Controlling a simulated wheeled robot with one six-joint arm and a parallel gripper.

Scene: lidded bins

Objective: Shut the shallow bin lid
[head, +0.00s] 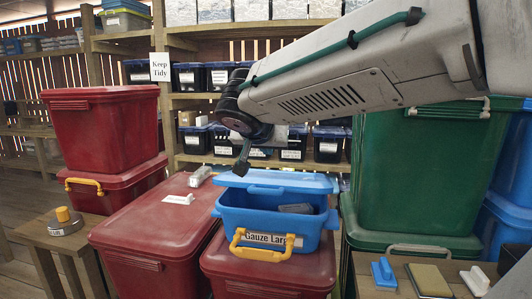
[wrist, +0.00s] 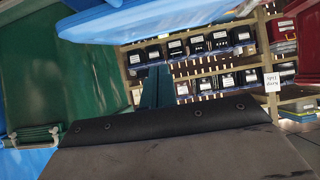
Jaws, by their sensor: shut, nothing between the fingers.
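The shallow blue bin (head: 265,222) sits on a red lidded bin, with a yellow handle and a "Gauze Large" label on its front. Its blue lid (head: 285,181) is open, raised at the back of the bin and tilted. A dark grey item (head: 296,208) shows inside. My gripper (head: 241,170) is shut and empty, pointing down at the lid's left end; I cannot tell whether it touches. In the wrist view, the dark teal fingers (wrist: 155,88) are together, and a blue panel, probably the lid (wrist: 150,20), crosses the top.
A red lidded bin (head: 160,225) with a white block and a grey item on top stands left. Tall green bins (head: 425,170) stand right. A wooden table (head: 365,280) with a blue brush and a sponge is at front right. Shelves stand behind.

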